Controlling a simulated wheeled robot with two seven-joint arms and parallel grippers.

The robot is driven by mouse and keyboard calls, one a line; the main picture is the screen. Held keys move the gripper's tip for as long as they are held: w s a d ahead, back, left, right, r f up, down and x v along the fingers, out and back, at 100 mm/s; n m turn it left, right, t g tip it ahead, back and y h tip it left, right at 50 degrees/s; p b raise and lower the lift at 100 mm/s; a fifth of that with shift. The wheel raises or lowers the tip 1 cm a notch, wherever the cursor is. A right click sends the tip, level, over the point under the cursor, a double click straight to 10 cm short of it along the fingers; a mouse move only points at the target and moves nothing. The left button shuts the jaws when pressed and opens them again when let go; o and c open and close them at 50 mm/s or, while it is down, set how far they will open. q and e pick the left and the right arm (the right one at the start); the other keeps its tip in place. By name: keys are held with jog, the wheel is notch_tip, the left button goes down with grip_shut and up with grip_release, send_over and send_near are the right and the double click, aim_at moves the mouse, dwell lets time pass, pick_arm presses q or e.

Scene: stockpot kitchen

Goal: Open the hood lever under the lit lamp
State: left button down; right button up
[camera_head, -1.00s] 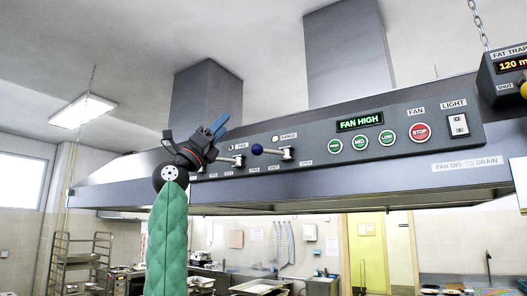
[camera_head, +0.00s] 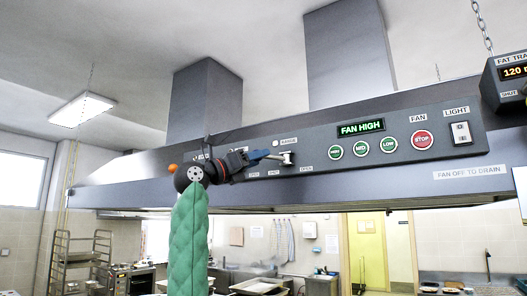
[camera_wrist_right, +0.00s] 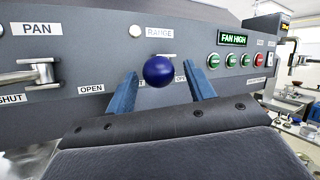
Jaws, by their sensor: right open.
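My right gripper (camera_head: 272,155) is at the hood's control panel, in front of the lever (camera_head: 288,158) under the RANGE label. In the right wrist view its two blue fingers (camera_wrist_right: 161,72) are open, with the lever's dark blue ball knob (camera_wrist_right: 159,71) between them and a gap at each side. The RANGE lamp (camera_wrist_right: 135,32) is pale white. The PAN lever (camera_wrist_right: 30,74) is at the left. My left gripper is not in view.
The panel carries a green FAN HIGH display (camera_head: 360,128), green fan buttons (camera_head: 360,149), a red STOP button (camera_head: 422,140) and a light switch (camera_head: 460,132). An orange knob (camera_head: 172,168) shows left of my wrist. The hood's lower edge runs below; open air lies in front.

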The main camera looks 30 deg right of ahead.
aim_at(270, 157)
jog(key=shift+p+x, duration=0.7)
jog(key=shift+x, duration=0.8)
jog(key=shift+c, duration=0.2)
grip_shut()
jog(key=shift+s, duration=0.1)
